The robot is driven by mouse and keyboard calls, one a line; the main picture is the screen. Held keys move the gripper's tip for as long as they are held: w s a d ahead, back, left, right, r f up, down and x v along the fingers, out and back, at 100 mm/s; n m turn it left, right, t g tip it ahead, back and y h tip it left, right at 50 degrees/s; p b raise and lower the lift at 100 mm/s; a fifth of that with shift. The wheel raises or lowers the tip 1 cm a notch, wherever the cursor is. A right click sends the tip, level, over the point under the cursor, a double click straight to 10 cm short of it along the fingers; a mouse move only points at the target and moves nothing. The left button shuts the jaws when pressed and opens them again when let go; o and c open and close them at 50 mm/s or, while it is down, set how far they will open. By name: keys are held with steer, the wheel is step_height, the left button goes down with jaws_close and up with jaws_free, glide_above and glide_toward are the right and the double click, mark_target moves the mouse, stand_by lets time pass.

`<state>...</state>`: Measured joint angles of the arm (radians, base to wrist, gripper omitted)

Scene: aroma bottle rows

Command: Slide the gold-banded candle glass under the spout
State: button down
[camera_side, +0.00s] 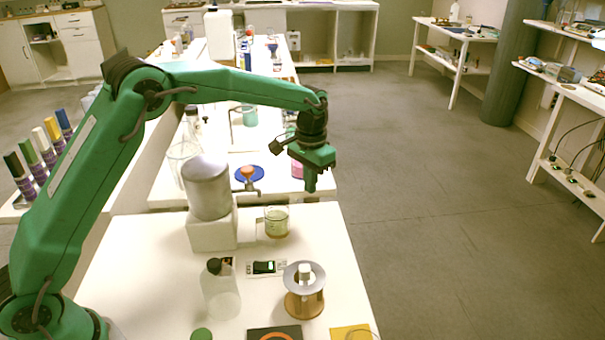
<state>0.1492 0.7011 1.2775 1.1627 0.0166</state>
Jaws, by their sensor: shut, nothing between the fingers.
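A clear glass (277,223) with pale yellow-green contents, apparently the candle glass, stands upright on the white table; its gold band is too small to make out surely. A silver urn (207,190) sits on a white block to its left. The urn's spout (252,187) points right, and its tip is up and left of the glass, which does not look directly below it. My green gripper (310,187) is shut and empty, pointing down, above and to the right of the glass, apart from it.
A yellow square (343,332) lies at the front. The table is clear right of the glass.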

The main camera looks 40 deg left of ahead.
mark_target(277, 220)
steer(key=n, duration=2.9)
steer(key=shift+w+r, duration=0.15)
steer(key=shift+r, duration=0.25)
steer(key=shift+f, duration=0.15)
steer(key=f, duration=0.9)
steer(key=shift+s+a+f, duration=0.25)
steer(key=shift+f, duration=0.1)
steer(key=shift+s+a, duration=1.1)
steer(key=shift+s, duration=0.05)
steer(key=shift+s+a, duration=0.9)
